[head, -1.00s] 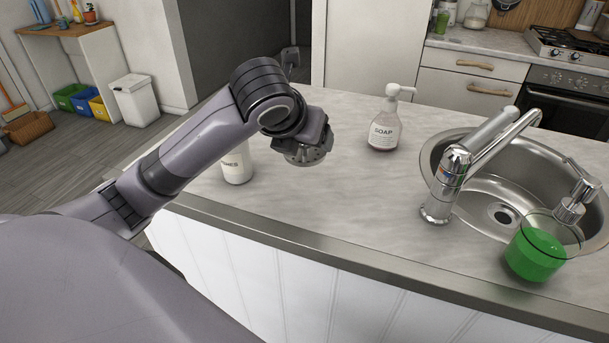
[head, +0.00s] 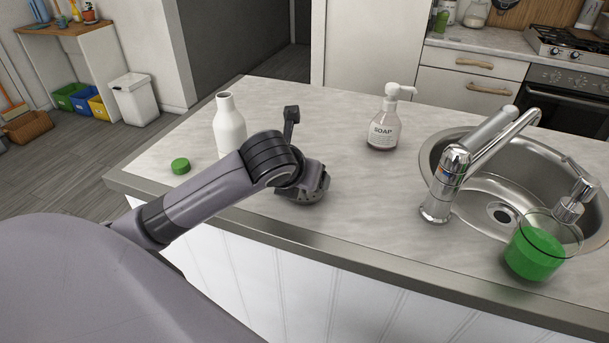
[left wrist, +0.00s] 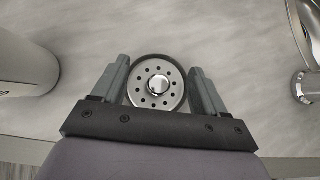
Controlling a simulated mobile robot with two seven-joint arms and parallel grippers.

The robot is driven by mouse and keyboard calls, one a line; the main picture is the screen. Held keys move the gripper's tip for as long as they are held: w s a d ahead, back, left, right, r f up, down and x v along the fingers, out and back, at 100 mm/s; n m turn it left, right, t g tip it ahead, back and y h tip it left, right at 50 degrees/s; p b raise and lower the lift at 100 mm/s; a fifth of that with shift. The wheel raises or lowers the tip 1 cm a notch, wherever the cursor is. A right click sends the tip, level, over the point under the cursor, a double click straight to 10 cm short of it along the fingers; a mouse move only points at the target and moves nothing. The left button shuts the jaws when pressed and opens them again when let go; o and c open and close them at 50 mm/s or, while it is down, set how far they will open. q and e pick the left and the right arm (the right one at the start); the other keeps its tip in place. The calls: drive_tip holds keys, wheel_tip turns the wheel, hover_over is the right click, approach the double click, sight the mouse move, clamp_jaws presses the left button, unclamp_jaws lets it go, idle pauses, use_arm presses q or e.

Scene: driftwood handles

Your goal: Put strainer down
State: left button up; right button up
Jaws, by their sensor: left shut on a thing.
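The strainer (left wrist: 158,84) is a round metal disc with a ring of small holes, a shiny central knob and a dark rim. My left gripper (left wrist: 157,82) is shut on it, one finger on each side, in the left wrist view. In the head view the strainer (head: 305,195) shows under my left gripper (head: 316,184), low over the counter near its front edge. I cannot tell whether it touches the counter (head: 345,190). My right gripper is not in view.
A white bottle (head: 229,125) and a green cap (head: 180,166) are on the counter to the left. A soap dispenser (head: 384,125) stands behind. The counter between is clear.

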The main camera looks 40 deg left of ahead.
use_arm(q)
drive_tip(key=shift+f, duration=0.15)
drive_tip(key=o, duration=1.6)
drive_tip(key=shift+c, duration=0.2)
drive_tip(key=shift+s+r, duration=0.15)
drive_tip(key=shift+r, duration=0.2)
drive_tip(key=v, duration=1.1)
drive_tip(key=shift+s+r, duration=0.2)
drive_tip(key=shift+s, duration=0.05)
drive_tip(key=shift+d, duration=0.1)
